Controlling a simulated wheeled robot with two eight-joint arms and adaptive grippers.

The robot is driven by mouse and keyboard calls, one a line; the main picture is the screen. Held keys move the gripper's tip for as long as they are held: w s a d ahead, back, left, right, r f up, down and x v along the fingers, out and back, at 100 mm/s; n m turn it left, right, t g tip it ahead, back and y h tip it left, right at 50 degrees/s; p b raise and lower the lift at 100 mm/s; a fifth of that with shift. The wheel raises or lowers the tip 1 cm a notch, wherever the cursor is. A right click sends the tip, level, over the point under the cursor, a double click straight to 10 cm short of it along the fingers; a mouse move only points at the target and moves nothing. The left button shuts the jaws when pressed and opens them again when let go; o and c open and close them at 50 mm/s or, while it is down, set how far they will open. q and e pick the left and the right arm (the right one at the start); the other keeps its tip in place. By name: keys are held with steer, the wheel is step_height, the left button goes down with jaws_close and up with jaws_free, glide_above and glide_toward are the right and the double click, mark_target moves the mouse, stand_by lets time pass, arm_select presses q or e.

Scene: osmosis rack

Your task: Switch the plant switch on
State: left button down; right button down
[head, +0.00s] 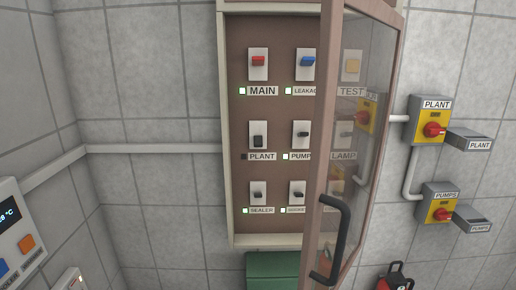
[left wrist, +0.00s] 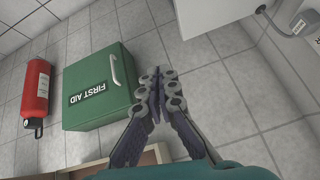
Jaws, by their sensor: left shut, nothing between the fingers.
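The plant switch (head: 258,140) is a black switch on a grey plate, in the left column, middle row of the wall cabinet. Its PLANT label (head: 262,157) is below it, and the small indicator beside the label is dark. A yellow isolator (head: 429,122) with a red knob, also labelled PLANT, is on the wall at the right. The cabinet door (head: 335,150) stands open, its edge partly covering the right columns. My left gripper (left wrist: 155,80) is shut and empty in the left wrist view, beside a green first aid box. Neither gripper shows in the head view.
The door's black handle (head: 337,240) juts out at the lower right of the cabinet. The green first aid box (left wrist: 97,90) and a red extinguisher (left wrist: 35,95) are also there. A PUMPS isolator (head: 438,204) is at the right. A control panel (head: 18,235) is at the lower left.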

arm_select(q)
steer(key=w+d+r+m+t+y+p, duration=0.25)
steer(key=w+r+m+t+p, duration=0.25)
steer(key=w+r+m+p, duration=0.8)
steer(key=w+d+r+m+t+h+p, duration=0.1)
steer(key=w+d+r+m+t+p, duration=0.1)
steer(key=d+r+m, duration=0.6)
steer(key=w+d+r+m+t+h+p, duration=0.2)
steer(key=w+d+r+m+t+p, duration=0.1)
steer(key=d+r+m, duration=0.6)
step_height(320, 180, up, 2)
steer(key=w+m+t, duration=0.1)
steer(key=m, duration=0.3)
steer(key=shift+w+t, duration=0.2)
steer(key=shift+t, duration=0.2)
steer(key=shift+w+a+r, duration=0.1)
